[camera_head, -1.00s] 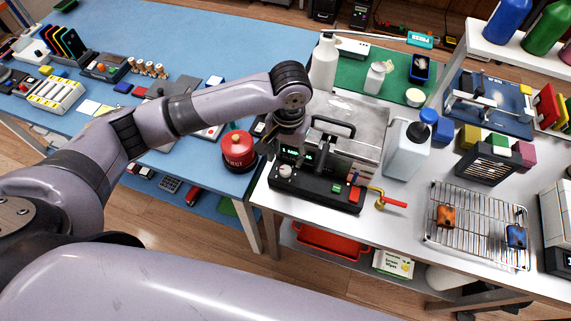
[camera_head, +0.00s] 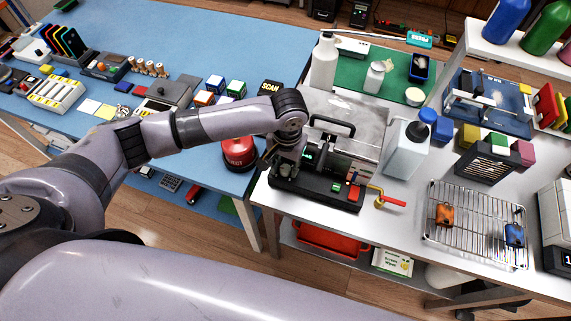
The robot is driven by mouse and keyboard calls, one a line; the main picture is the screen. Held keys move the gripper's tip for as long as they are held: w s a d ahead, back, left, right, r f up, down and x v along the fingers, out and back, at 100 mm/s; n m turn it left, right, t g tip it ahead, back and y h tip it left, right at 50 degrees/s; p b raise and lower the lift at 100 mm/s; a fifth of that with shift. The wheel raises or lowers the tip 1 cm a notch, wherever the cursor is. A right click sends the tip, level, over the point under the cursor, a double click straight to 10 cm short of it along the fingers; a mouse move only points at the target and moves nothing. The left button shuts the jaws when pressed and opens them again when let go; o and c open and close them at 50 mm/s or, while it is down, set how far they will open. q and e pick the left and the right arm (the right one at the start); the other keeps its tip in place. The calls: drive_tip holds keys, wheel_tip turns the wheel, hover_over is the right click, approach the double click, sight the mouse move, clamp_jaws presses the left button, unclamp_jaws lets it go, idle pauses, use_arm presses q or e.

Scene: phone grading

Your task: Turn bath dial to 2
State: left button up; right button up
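The bath (camera_head: 318,190) is a black-fronted unit with a metal lid (camera_head: 345,115) and a dark handle, on the near left part of the white table. Its front carries a green button (camera_head: 336,187) and a red button (camera_head: 354,192). My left gripper (camera_head: 283,168) points down at the left end of this front panel, where the pale dial sits. The gripper hides most of the dial and part of the lit display, so I cannot read the setting. I cannot tell whether the fingers touch or grip the dial. My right gripper is out of view.
A brass valve with a red handle (camera_head: 393,201) is right of the bath.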

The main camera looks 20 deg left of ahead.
sight(287, 170)
use_arm(q)
clamp_jaws()
drive_tip(key=shift+r+m+p, duration=0.25)
drive_tip(key=shift+m+p, duration=0.15)
drive_tip(key=shift+p, duration=0.3)
drive_tip(key=shift+f+m, duration=0.15)
drive_tip(key=shift+m, duration=0.25)
drive_tip(key=shift+o, duration=2)
unclamp_jaws()
wheel_tip(287, 170, up, 12)
drive_tip(key=shift+d, duration=0.2)
